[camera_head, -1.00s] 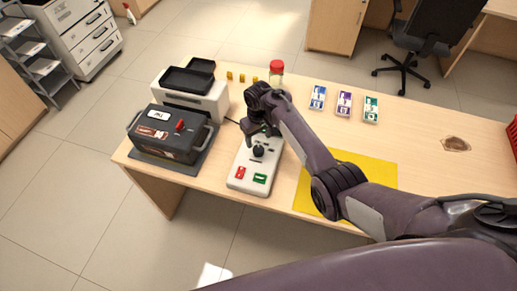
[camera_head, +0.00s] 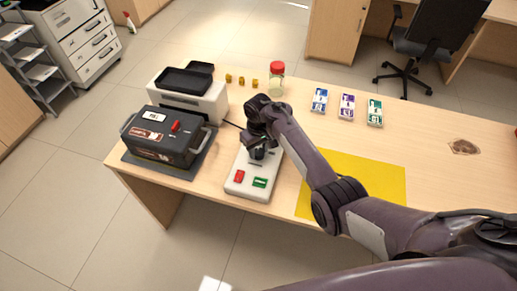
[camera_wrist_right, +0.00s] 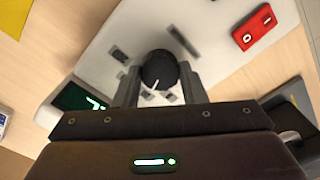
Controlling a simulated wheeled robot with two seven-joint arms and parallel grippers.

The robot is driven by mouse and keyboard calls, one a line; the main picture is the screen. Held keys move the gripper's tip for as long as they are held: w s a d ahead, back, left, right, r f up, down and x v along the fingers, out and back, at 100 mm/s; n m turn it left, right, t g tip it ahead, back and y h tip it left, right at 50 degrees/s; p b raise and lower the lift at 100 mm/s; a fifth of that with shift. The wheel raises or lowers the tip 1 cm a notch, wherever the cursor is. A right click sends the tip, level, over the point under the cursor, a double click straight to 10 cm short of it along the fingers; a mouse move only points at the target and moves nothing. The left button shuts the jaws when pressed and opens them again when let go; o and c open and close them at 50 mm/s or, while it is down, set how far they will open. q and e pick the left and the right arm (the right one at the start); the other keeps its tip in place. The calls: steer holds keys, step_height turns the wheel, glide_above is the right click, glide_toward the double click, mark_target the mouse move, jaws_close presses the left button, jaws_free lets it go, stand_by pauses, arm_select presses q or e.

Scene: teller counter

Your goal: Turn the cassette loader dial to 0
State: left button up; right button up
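The black round dial (camera_wrist_right: 159,71) with a white pointer line sits on a pale control panel (camera_head: 247,191) on the counter. In the right wrist view the pointer line runs toward the gripper's palm, slightly left. My right gripper (camera_wrist_right: 158,84) is open, with one finger on each side of the dial; contact cannot be told. In the head view the right gripper (camera_head: 258,152) is low over the panel and hides the dial. A dark display (camera_wrist_right: 78,97) with partly hidden green characters lies left of the dial. My left gripper is not in view.
A red-lidded jar (camera_head: 277,80) and a yellow mat (camera_head: 365,183) are also on the counter.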

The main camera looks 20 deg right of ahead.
steer(key=c, duration=0.3)
steer(key=n+p, duration=0.1)
steer(key=n, duration=0.2)
steer(key=shift+p, duration=0.35)
steer(key=shift+n+p, duration=0.3)
steer(key=shift+n, duration=2.1)
